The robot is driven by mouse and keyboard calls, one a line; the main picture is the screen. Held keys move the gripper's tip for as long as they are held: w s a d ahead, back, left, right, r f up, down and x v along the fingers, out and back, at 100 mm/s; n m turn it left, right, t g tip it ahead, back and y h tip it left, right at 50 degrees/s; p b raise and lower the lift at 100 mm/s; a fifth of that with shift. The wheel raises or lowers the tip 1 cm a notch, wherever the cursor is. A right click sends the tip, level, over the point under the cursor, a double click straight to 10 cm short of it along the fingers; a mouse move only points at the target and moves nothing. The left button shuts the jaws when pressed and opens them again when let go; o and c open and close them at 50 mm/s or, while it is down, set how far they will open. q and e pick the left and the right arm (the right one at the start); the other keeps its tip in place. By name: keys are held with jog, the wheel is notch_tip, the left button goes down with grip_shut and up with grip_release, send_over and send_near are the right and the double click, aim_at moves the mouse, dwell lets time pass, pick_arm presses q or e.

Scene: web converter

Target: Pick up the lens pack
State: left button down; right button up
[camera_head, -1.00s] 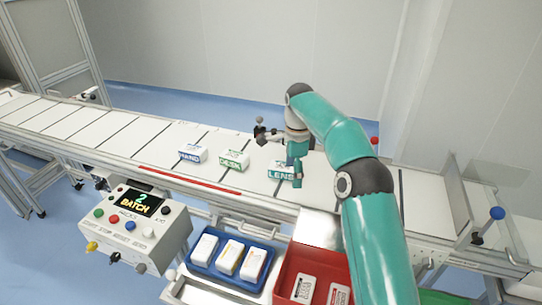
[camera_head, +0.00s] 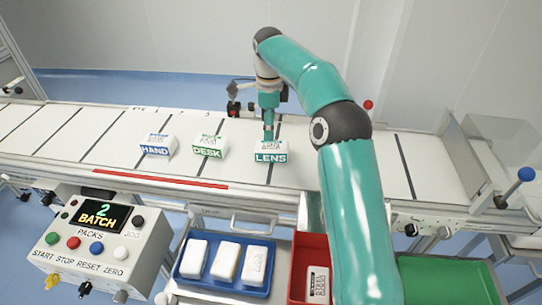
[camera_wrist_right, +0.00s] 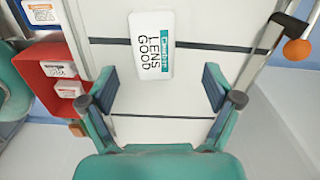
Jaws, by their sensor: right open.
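The lens pack (camera_head: 270,157) is a small white box with a teal "LENS" label on its front, lying on the white conveyor belt. In the right wrist view the pack (camera_wrist_right: 152,45) reads "LENS GOOD" and lies just beyond and between my fingertips. My right gripper (camera_head: 268,133) is over the back of the pack in the head view, partly hiding its top. In the wrist view the right gripper (camera_wrist_right: 158,88) has its fingers spread wide with nothing between them. Whether a finger touches the pack cannot be told. My left gripper is not in view.
Hand pack (camera_head: 156,145) and desk pack (camera_head: 209,147) stand left of it on the belt (camera_head: 60,128). In front are a control box (camera_head: 97,245), a blue tray (camera_head: 225,285) with white packs, a red bin (camera_head: 308,243) and a green tray (camera_head: 450,280).

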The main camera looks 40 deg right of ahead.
aim_at(271, 145)
jog(key=shift+f, duration=1.6)
jog(key=shift+s+a+f+b, duration=0.1)
jog(key=shift+s+f+b, duration=0.15)
jog(key=shift+f, duration=1)
jog(key=shift+s+a+f+b, duration=0.1)
jog(key=shift+s+f, duration=0.1)
jog(key=shift+f, duration=1)
jog(key=c, duration=1.3)
jog(key=shift+r, duration=0.1)
jog(key=shift+c, duration=0.2)
